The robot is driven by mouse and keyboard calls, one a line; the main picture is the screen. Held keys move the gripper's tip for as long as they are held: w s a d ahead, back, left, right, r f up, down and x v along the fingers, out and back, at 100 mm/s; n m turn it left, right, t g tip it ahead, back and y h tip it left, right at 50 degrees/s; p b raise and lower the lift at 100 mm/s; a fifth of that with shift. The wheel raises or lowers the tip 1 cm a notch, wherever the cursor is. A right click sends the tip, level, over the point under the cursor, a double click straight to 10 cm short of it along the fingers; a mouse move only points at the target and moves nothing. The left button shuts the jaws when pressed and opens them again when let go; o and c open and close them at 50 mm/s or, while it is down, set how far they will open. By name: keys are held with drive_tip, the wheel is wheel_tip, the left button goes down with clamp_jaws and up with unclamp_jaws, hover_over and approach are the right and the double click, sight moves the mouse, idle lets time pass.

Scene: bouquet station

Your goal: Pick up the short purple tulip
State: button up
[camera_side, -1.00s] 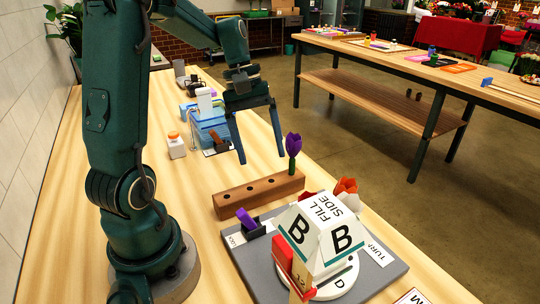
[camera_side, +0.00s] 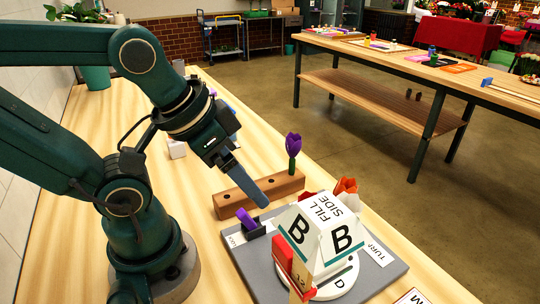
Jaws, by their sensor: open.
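The purple tulip (camera_side: 293,146) stands upright on a short green stem in the right end of the wooden block (camera_side: 285,187). My gripper (camera_side: 262,200) is left of the tulip and in front of part of the block, pointing down and to the right. One finger shows clearly and the other is mostly hidden. The gripper is open, with nothing seen in it, and is apart from the tulip.
A grey board (camera_side: 393,271) in front holds a white block marked B (camera_side: 323,232), a purple piece (camera_side: 246,219) in a dark holder and a red-orange flower (camera_side: 346,186). A white bottle-like item (camera_side: 177,150) is partly hidden behind my arm. Bare tabletop lies left of the block.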

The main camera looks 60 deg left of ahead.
drive_tip(key=shift+r, duration=0.1)
idle(0.5)
wheel_tip(320, 180, up, 7)
drive_tip(key=m+g, duration=0.3)
drive_tip(key=g, duration=0.2)
hover_over(292, 154)
drive_tip(key=shift+w+a+f+m+g, duration=0.2)
drive_tip(key=shift+w+a+f, duration=0.2)
drive_tip(key=shift+f, duration=0.2)
drive_tip(key=shift+w+a+f+m+g, duration=0.1)
drive_tip(key=shift+w+a+f+m, duration=0.15)
drive_tip(key=shift+a+f, duration=0.25)
drive_tip(key=shift+d+f, duration=0.15)
drive_tip(key=shift+f, duration=6.85)
drive_tip(key=c, duration=1.1)
